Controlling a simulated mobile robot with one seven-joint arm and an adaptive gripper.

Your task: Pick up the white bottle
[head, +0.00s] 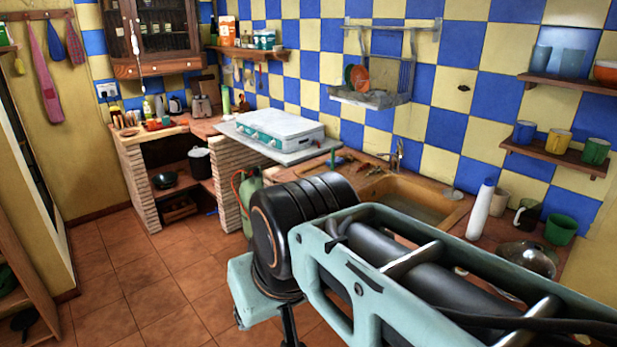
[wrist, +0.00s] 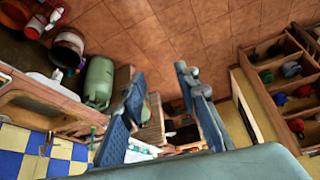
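A tall white bottle (head: 480,210) with a bluish top stands upright on the counter to the right of the sink in the head view. I cannot make it out in the wrist view. My gripper (wrist: 158,75) shows in the wrist view with its two blue-grey fingers spread apart and nothing between them. In the head view my arm fills the lower middle and right, and the gripper is mostly hidden below it. The gripper points towards the floor and the far counter, away from the bottle.
The sink (head: 420,196) lies left of the bottle. A whitish cup (head: 500,202), a dark mug (head: 526,213), a green pot (head: 561,229) and a metal bowl (head: 527,258) crowd its right. Shelves with cups hang above. A green gas cylinder (wrist: 99,80) stands below the counter.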

